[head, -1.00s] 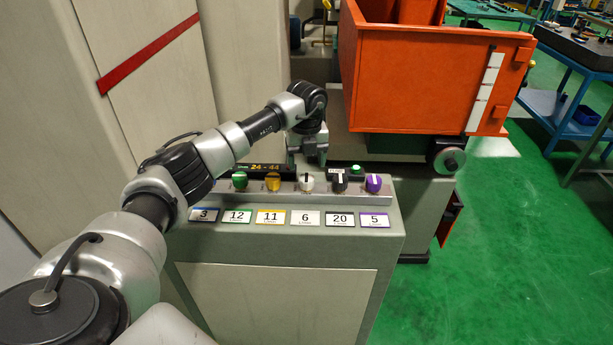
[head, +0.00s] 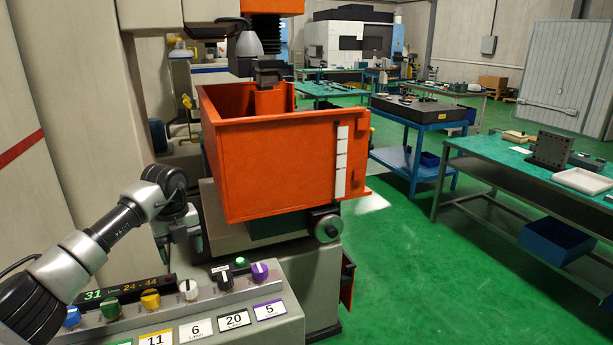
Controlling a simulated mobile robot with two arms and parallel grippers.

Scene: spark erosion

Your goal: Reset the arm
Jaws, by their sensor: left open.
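My left arm comes in from the left, and its open, empty gripper (head: 181,244) points down above the back of the control panel (head: 215,308). The gripper appears apart from the knobs. The panel has a blue knob (head: 72,316), a green knob (head: 110,308), a yellow knob (head: 150,299), a white knob (head: 188,290), a black knob (head: 225,279) and a purple knob (head: 260,271). A green button (head: 240,262) sits behind the black knob. The display (head: 124,290) reads 31 and 24 - 44. My right gripper is out of view.
An orange tank (head: 268,168) of the erosion machine stands just behind the panel, close to my gripper. A blue cart (head: 425,113) and a green-topped workbench (head: 500,152) stand to the right. The green floor (head: 420,270) between them and the machine is clear.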

